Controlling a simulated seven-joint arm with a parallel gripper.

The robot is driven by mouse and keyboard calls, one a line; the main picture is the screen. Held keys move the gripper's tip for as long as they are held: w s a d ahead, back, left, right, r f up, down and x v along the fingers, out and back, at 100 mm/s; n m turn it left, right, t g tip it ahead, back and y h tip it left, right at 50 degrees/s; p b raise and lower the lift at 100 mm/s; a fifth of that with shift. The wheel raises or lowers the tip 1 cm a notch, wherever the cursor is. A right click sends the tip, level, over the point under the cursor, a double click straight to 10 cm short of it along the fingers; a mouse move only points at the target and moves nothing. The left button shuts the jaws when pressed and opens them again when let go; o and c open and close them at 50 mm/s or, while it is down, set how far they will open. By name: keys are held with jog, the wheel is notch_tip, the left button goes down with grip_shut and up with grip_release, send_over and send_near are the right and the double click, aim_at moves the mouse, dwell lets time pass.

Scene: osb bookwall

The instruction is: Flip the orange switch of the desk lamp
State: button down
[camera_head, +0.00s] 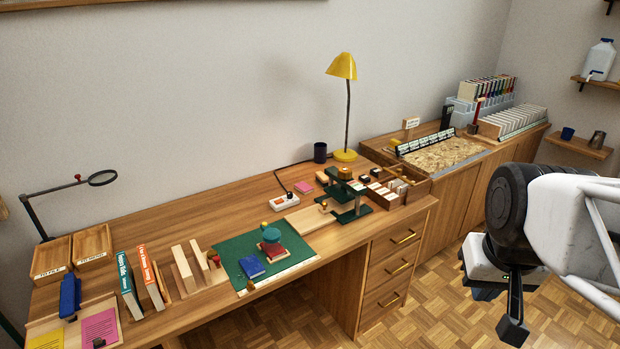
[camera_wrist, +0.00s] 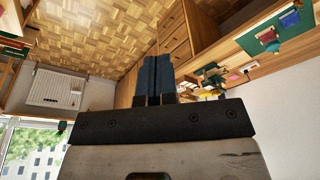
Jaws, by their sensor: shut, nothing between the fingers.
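The yellow desk lamp (camera_head: 342,68) stands at the back of the desk near its right end, on a round yellow base (camera_head: 345,156). A white switch box (camera_head: 285,202) with small orange marks lies on the desk to the front left of the lamp. A black cable runs from it toward the lamp base. Which way the orange switch is tipped is too small to tell. My gripper (camera_head: 511,318) hangs over the floor at the right, well away from the desk lamp and the box. In the wrist view its two dark fingers (camera_wrist: 157,80) are together and empty.
A green press (camera_head: 350,200) and a wooden tray of cards (camera_head: 398,186) stand right of the switch box. A dark mug (camera_head: 320,152) is behind. Parquet floor (camera_head: 430,285) is open before the drawers.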

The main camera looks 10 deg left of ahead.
jog(key=w+a+r+n, duration=0.1)
jog(key=w+a+r, duration=0.15)
jog(key=w, duration=0.65)
jog(key=w+a+r+n, duration=0.15)
jog(key=w+a, duration=0.25)
jog(key=w, duration=0.6)
jog(key=n+y, duration=0.2)
jog(key=n, duration=0.4)
send_over(281, 199)
jog(key=s+d, duration=0.3)
notch_tip(281, 199, down, 24)
jog(key=shift+a, duration=0.2)
jog(key=shift+w+f, duration=0.1)
jog(key=shift+f, duration=0.1)
jog(key=x, duration=1.1)
jog(key=shift+s+f, duration=0.3)
jog(key=shift+f, duration=1.05)
